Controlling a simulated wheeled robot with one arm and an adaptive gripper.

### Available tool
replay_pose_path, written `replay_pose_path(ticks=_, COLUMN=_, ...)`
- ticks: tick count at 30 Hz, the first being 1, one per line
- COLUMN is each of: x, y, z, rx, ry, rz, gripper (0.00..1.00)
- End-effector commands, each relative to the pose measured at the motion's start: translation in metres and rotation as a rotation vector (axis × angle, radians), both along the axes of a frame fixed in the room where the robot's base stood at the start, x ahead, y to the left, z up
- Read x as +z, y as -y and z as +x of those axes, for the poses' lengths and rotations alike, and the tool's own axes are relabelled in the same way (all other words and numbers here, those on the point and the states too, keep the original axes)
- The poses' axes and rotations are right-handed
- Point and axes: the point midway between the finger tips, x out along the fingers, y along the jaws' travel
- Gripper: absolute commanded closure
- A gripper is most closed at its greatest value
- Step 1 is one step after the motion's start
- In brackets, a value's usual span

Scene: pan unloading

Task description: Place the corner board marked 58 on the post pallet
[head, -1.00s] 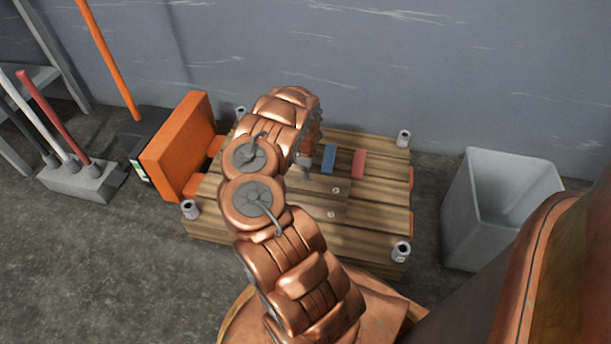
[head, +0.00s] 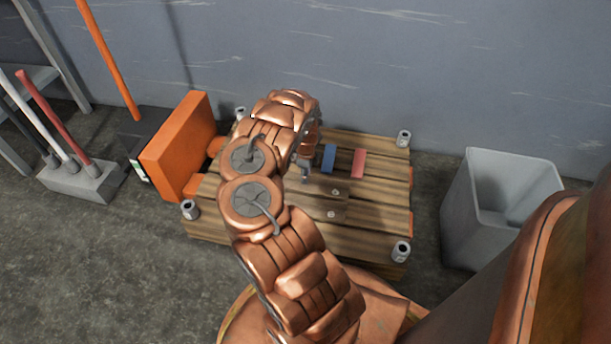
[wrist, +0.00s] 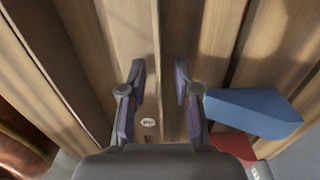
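The wooden pallet (head: 380,222) stands on the floor with short grey metal posts at its corners, such as the front right post (head: 401,251). Two small white round labels show on its boards, one higher (head: 335,191) and one lower (head: 331,214). In the wrist view, a white label (wrist: 148,122) lies between my fingers, its writing too small to read. I cannot tell which board is marked 58. My gripper (wrist: 160,70) is open above the boards, its two fingers apart, with no object clearly held. In the head view my arm hides part of the pallet.
A blue block (head: 328,158) and a red block (head: 359,163) lie on the pallet; the blue block is right of my fingers in the wrist view (wrist: 255,112). A grey bin (head: 470,215) stands right. An orange panel (head: 178,146) and brooms are left. A wall is behind.

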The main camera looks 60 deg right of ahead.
Motion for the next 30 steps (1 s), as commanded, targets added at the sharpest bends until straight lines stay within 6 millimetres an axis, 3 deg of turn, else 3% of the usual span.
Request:
replay_pose_path(ticks=11, x=0.012, y=0.001, z=0.001, rx=-0.001, ry=0.004, rz=-0.001, gripper=0.69)
replay_pose_path(ticks=24, x=0.100, y=0.002, z=0.003, rx=0.001, ry=0.004, rz=-0.004, gripper=0.69)
replay_pose_path(ticks=30, x=0.123, y=0.001, z=0.002, rx=0.001, ry=0.002, rz=-0.002, gripper=0.69)
